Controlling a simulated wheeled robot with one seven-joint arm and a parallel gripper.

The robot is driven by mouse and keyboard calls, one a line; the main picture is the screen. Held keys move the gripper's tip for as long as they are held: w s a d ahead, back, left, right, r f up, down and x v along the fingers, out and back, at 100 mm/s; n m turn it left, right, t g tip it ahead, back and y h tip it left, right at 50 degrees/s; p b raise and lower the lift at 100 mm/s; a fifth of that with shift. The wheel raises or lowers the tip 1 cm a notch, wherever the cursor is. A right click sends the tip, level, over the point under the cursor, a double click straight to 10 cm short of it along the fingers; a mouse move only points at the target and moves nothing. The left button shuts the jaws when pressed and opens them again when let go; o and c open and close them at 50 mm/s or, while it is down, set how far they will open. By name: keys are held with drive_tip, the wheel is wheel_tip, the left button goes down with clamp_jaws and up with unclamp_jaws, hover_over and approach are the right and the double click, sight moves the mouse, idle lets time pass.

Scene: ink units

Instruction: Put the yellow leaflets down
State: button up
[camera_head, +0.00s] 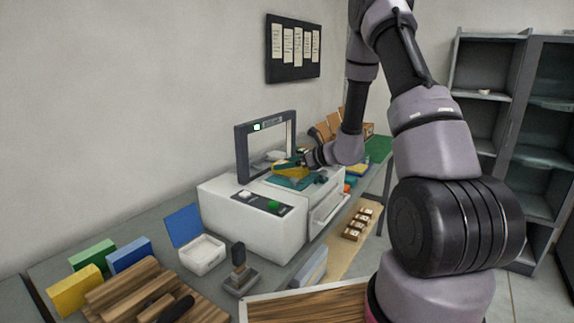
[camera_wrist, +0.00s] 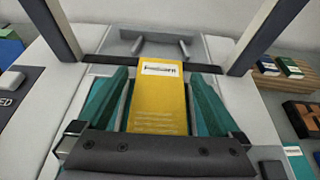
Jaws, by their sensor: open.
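The yellow leaflets (camera_wrist: 160,98) lie between the two teal fingers of my gripper (camera_wrist: 160,105) in the wrist view, with a narrow gap on each side. They have a white label near the far end. In the head view the yellow leaflets (camera_head: 287,168) show small on the teal-topped bed of the white machine, under the dark frame. My gripper (camera_head: 297,165) is over them there, fingers open. Whether the leaflets rest fully on the bed is hard to tell.
The white machine (camera_head: 252,222) has an upright dark frame (camera_head: 241,153) around the bed. A white box with a blue lid (camera_head: 202,255), a stamp (camera_head: 239,270) and coloured blocks (camera_head: 77,292) stand at the near left. A wooden tray (camera_head: 358,222) lies right of the machine.

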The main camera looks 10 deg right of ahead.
drive_tip(key=v, duration=1)
drive_tip(key=shift+s+d+r, duration=0.15)
drive_tip(key=shift+s+d, duration=0.05)
drive_tip(key=shift+d, duration=0.05)
drive_tip(key=shift+s+r, duration=0.2)
drive_tip(key=shift+r, duration=0.05)
drive_tip(key=s+a+r+n+g, duration=0.3)
drive_tip(key=s+a+r+n, duration=0.1)
drive_tip(key=s+r+n, duration=0.25)
drive_tip(key=s+a+r+n+g, duration=0.3)
drive_tip(key=s+a+r+n, duration=0.1)
drive_tip(key=s+r+n, duration=0.3)
drive_tip(key=s+d+r+n+t+h, duration=0.3)
drive_tip(key=s+d+r+n+h, duration=0.3)
drive_tip(key=s+r+n, duration=0.3)
drive_tip(key=s+h, duration=0.1)
drive_tip(key=s, duration=0.3)
drive_tip(key=shift+s+d+r+t+h, duration=0.15)
drive_tip(key=shift+s+r+t+h, duration=0.15)
drive_tip(key=shift+s+r, duration=0.1)
